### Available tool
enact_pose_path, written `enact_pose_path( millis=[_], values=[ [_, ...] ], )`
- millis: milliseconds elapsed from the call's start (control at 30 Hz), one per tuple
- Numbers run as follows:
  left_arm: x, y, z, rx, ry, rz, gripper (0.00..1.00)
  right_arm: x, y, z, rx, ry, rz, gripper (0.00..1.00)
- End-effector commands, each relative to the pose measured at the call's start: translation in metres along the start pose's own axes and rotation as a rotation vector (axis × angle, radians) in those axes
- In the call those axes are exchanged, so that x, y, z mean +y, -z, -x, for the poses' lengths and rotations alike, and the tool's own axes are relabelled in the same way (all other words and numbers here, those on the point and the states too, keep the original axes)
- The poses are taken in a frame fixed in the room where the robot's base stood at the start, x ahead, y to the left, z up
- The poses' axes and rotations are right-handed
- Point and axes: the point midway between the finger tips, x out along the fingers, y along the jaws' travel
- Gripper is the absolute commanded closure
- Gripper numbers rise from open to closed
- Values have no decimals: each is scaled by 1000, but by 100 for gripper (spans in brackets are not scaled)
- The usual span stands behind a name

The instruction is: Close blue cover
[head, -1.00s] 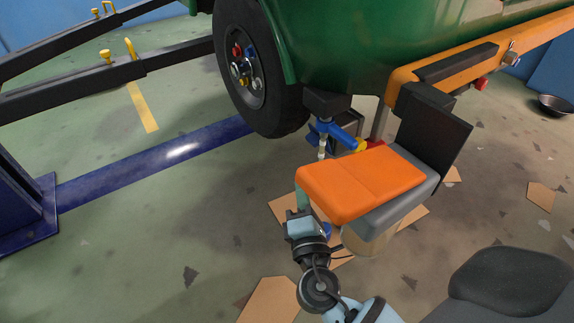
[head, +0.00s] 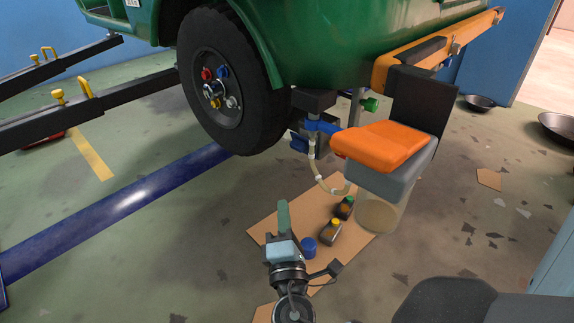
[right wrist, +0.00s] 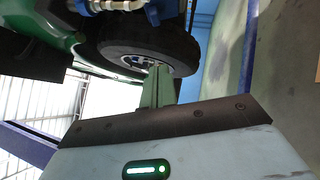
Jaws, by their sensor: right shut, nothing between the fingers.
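A blue part (head: 322,127) with a pale hose hanging below it is under the green vehicle, beside the tyre. A separate small blue cap (head: 308,247) sits on the cardboard sheet. I cannot tell which of them is the blue cover. My right gripper (head: 283,212) is shut and empty, with its green fingers pointing up the picture, left of the blue cap and apart from it. In the right wrist view its fingers (right wrist: 158,88) point toward the wheel, and blue and metal fittings (right wrist: 112,4) show at the top edge. My left gripper is not in view.
An orange-topped grey seat (head: 380,146) above a pale container (head: 378,214) stands right of the hose. Two small dark bottles (head: 331,231) stand on the cardboard (head: 262,229). The tyre (head: 222,85) and a blue floor beam (head: 120,205) lie left. Floor at lower left is clear.

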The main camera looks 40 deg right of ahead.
Motion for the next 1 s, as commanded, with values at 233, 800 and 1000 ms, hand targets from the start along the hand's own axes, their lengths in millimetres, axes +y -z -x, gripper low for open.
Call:
enact_pose_path(
  millis=[233, 800, 1000],
  values=[
    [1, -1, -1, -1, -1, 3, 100, 0, 0, -13, -1, -1, 0, 100],
    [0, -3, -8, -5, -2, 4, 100, 0, -8, -109, 0, -1, 2, 100],
    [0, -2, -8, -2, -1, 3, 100, 0, -23, -124, 2, 0, 1, 100]
  ],
)
